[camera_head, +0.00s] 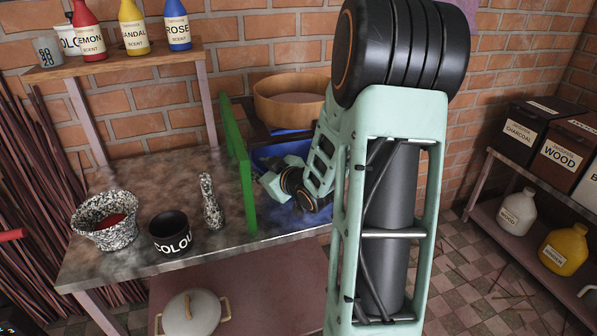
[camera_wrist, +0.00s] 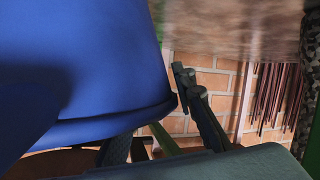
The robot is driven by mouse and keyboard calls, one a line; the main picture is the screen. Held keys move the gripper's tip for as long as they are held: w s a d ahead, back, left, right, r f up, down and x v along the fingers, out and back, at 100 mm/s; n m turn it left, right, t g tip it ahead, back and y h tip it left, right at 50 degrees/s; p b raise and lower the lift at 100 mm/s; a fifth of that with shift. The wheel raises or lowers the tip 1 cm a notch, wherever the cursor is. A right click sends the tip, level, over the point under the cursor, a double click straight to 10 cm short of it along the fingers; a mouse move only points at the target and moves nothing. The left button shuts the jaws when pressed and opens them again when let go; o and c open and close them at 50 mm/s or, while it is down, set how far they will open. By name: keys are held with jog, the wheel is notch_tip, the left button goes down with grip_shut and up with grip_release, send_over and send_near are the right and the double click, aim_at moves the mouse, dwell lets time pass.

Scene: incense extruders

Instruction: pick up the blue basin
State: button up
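The blue basin (camera_head: 302,214) is on the right part of the worktable, behind the green upright board, and is largely hidden by my arm in the head view. A large smooth blue surface, the basin (camera_wrist: 75,65), fills the left of the wrist view, with its rim close to one finger. My gripper (camera_wrist: 155,120) has its fingers apart, one to the right of the rim and one below it. I cannot tell whether either finger touches the basin. In the head view my wrist is over the blue area and the fingertips are hidden.
The green board (camera_head: 238,160) stands close to the left of my wrist. A tan round sieve (camera_head: 285,98) is behind.

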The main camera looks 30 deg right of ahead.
jog(key=shift+c, duration=0.5)
grip_shut()
jog(key=shift+r, duration=0.15)
